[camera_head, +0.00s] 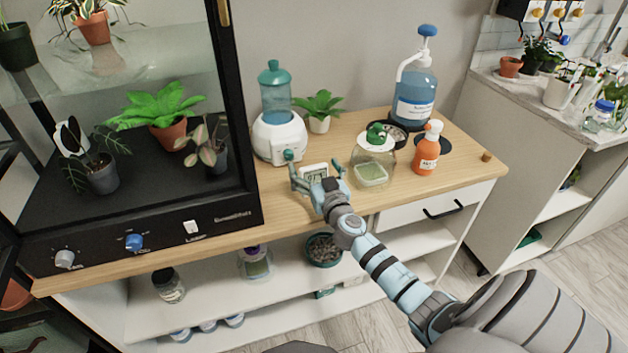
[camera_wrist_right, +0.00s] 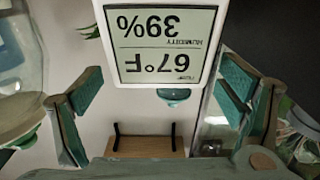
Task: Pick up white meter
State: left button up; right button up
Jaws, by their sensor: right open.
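The white meter (camera_head: 314,171) stands on the wooden counter, its screen facing my right arm. In the right wrist view the meter (camera_wrist_right: 155,45) fills the upper middle and reads 67°F and 39% humidity, upside down. My right gripper (camera_head: 318,176) is open in front of the meter, one finger to each side of it. In the wrist view the teal pads of the right gripper (camera_wrist_right: 160,92) show gaps to the meter's edges. The lower part of the meter is partly hidden by the gripper in the head view. My left gripper is not in view.
A white humidifier (camera_head: 280,138) stands left of the meter, and a glass jar with a green lid (camera_head: 373,172) stands close on its right. An orange bottle (camera_head: 427,150) and a blue pump bottle (camera_head: 415,95) are further right. The black plant cabinet (camera_head: 235,211) is at left.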

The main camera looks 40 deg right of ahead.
jog(key=shift+w, duration=0.2)
jog(key=shift+s, duration=0.1)
jog(key=c, duration=1.4)
